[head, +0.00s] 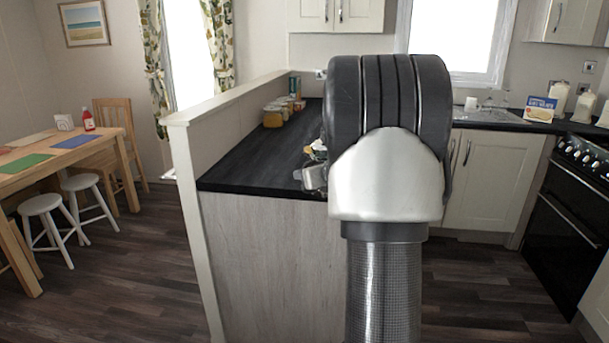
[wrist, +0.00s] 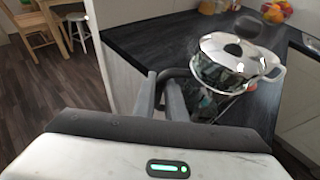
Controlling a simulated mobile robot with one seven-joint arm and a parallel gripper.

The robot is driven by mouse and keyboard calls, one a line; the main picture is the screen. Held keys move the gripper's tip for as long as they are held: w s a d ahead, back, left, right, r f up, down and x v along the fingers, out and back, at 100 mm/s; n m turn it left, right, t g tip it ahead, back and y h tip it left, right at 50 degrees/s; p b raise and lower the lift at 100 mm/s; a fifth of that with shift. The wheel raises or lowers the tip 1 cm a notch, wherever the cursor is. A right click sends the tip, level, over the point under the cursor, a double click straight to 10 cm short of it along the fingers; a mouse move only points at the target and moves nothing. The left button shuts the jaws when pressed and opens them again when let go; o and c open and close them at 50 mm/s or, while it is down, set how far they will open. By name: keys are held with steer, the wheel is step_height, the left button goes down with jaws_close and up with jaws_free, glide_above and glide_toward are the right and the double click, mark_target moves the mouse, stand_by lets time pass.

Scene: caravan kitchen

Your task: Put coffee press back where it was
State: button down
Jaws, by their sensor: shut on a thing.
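The coffee press (wrist: 222,60) has a shiny chrome lid with a pale spout on its right, a clear body and a dark handle on its left. My gripper (wrist: 168,82) is shut on that handle in the wrist view. The press looks upright over the dark counter near its edge; I cannot tell whether its base touches the counter. In the head view part of the press (head: 313,178) shows at the counter's front edge, left of my arm. My fingers are hidden there behind my arm, and the base of the press is hidden in the wrist view.
The dark counter (head: 255,160) is clear to the left of the press. Fruit (wrist: 275,12) lies behind the press. A dining table (head: 90,150) and stools stand on the left.

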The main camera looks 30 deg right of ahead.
steer(key=shift+s+a+r, duration=0.1)
steer(key=shift+s+r, duration=0.05)
steer(key=s+a+f+n+g+y, duration=0.2)
steer(key=s+a+f+n+y, duration=0.2)
steer(key=a, duration=0.6)
steer(key=s+a+f+n+g+y, duration=0.25)
steer(key=s+a+f+y, duration=0.2)
steer(key=a, duration=0.55)
steer(key=s+a+f+n+g+y, duration=0.1)
steer(key=s+a+f+n+y, duration=0.3)
steer(key=a, duration=0.6)
step_height(320, 180, up, 11)
steer(key=s+h+p, duration=0.1)
steer(key=s+p, duration=0.1)
steer(key=p, duration=2.1)
steer(key=shift+s+n, duration=0.2)
steer(key=shift+n, duration=0.25)
